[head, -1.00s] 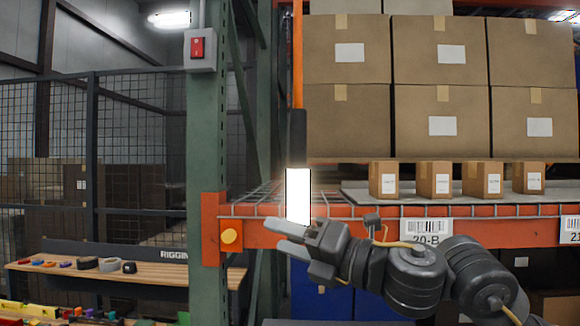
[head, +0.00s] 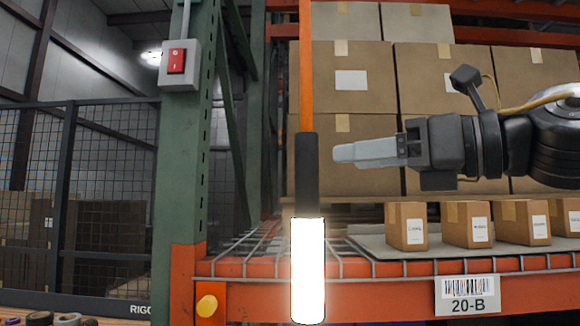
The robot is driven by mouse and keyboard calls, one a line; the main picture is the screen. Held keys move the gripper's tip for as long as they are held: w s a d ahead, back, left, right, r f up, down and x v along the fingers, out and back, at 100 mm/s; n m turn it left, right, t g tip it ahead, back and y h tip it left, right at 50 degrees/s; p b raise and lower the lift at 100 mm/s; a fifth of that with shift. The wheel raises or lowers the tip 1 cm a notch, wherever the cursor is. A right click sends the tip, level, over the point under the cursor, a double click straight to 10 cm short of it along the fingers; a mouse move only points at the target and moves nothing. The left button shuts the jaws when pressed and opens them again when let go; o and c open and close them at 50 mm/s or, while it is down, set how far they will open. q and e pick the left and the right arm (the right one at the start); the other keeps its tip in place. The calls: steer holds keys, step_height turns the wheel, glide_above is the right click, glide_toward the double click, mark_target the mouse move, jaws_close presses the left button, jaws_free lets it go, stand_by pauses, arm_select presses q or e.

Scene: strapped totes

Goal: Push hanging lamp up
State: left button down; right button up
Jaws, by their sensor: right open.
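My left gripper is not in view.
A green rack post (head: 182,170) with a red switch box (head: 177,62) stands left of the lamp. An orange shelf beam (head: 380,297) and wire deck run behind the lamp. Small boxes (head: 405,226) and large stacked cartons (head: 345,65) fill the shelf to the right.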

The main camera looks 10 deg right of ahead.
mark_target(297, 161)
steer(key=shift+w+a+r+p, duration=0.15)
steer(key=shift+w+a+p, duration=0.05)
steer(key=shift+a+p, duration=0.25)
steer(key=shift+w+a+r+p, duration=0.15)
steer(key=shift+w+a+p, duration=0.05)
steer(key=shift+a+p, duration=0.25)
steer(key=p+x, duration=0.3)
steer(key=x, duration=0.4)
steer(key=shift+w+f+p, duration=0.1)
steer(key=shift+w+p, duration=0.25)
steer(key=shift+w, duration=0.1)
steer(key=shift+w+a, duration=0.2)
steer(key=shift+a, duration=0.1)
steer(key=shift+w+a+f, duration=0.1)
steer(key=shift+w+f, duration=0.05)
steer(key=shift+w, duration=0.05)
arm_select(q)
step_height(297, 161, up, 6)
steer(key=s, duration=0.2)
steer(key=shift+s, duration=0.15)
arm_select(e)
jaws_close()
